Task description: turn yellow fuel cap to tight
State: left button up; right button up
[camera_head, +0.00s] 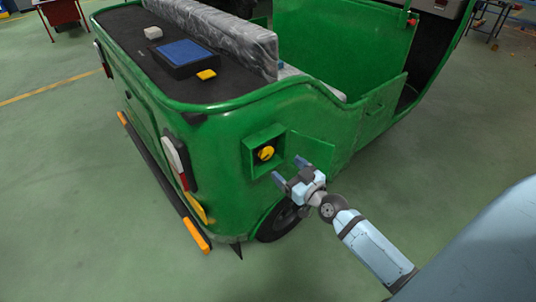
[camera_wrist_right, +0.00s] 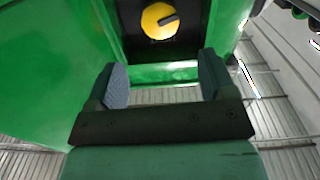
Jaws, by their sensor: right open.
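The yellow fuel cap (camera_head: 266,153) sits in a dark recess inside a green box-like filler frame on the rear corner of the green rickshaw (camera_head: 225,135). In the right wrist view the cap (camera_wrist_right: 159,21) is round with a dark grip bar set at a slant, near the top of the picture. My right gripper (camera_head: 288,170) is open and empty, just right of and below the cap, apart from it. Its two fingers (camera_wrist_right: 163,80) point toward the recess in the wrist view. My left gripper is not in view.
An open green flap (camera_head: 311,150) stands right of the filler. A rear wheel (camera_head: 280,221) is below my right gripper. A blue-topped box (camera_head: 186,52) and a small yellow item (camera_head: 206,74) lie on the rickshaw's rear deck.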

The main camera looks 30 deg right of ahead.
aim_at(268, 153)
jog(key=w, duration=0.9)
jog(key=shift+w+a, duration=0.15)
jog(key=shift+a, duration=0.25)
jog(key=c, duration=0.9)
